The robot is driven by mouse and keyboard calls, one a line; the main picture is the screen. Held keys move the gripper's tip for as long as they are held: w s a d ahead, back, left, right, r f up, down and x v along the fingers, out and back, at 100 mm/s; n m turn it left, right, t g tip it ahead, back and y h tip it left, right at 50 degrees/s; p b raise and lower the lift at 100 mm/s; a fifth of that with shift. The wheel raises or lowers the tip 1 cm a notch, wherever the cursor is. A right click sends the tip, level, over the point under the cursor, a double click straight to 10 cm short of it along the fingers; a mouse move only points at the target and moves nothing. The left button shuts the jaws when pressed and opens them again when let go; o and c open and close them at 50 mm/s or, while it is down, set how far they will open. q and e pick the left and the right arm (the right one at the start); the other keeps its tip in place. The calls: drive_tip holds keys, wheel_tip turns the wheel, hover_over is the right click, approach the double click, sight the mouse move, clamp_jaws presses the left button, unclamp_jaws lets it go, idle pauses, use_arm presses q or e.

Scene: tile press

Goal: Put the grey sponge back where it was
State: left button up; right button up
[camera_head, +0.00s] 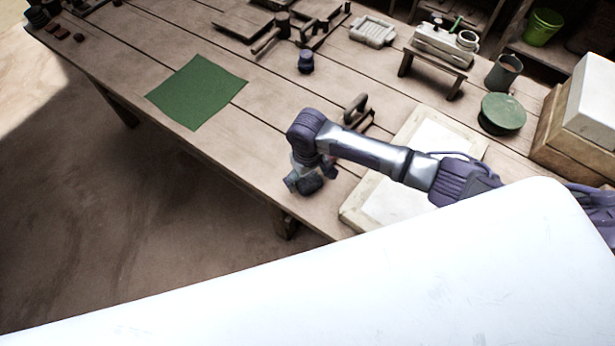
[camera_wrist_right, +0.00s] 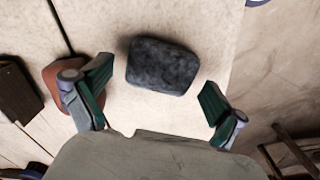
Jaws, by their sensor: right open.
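The grey sponge (camera_wrist_right: 163,66), a dark, rounded block, lies on the pale table surface near the table's edge in the right wrist view. My right gripper (camera_wrist_right: 156,98) is open, with one green-padded finger to each side and the sponge ahead between them, not gripped. In the head view my right gripper (camera_head: 305,181) hangs low over the front edge of the table (camera_head: 240,130), left of the pale framed board. There I cannot tell the sponge apart from the dark gripper parts. My left gripper is not in view.
A green mat (camera_head: 198,92) lies flat at the left, with clear planks around it. A pale framed board (camera_head: 432,132), a handled tool (camera_head: 356,108) and a dark blue pot (camera_head: 306,62) are nearby. A reddish piece (camera_wrist_right: 55,82) lies beside the left finger.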

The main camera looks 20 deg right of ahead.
sight(307, 179)
wheel_tip(307, 179, up, 11)
drive_tip(key=shift+r, duration=0.2)
idle(0.6)
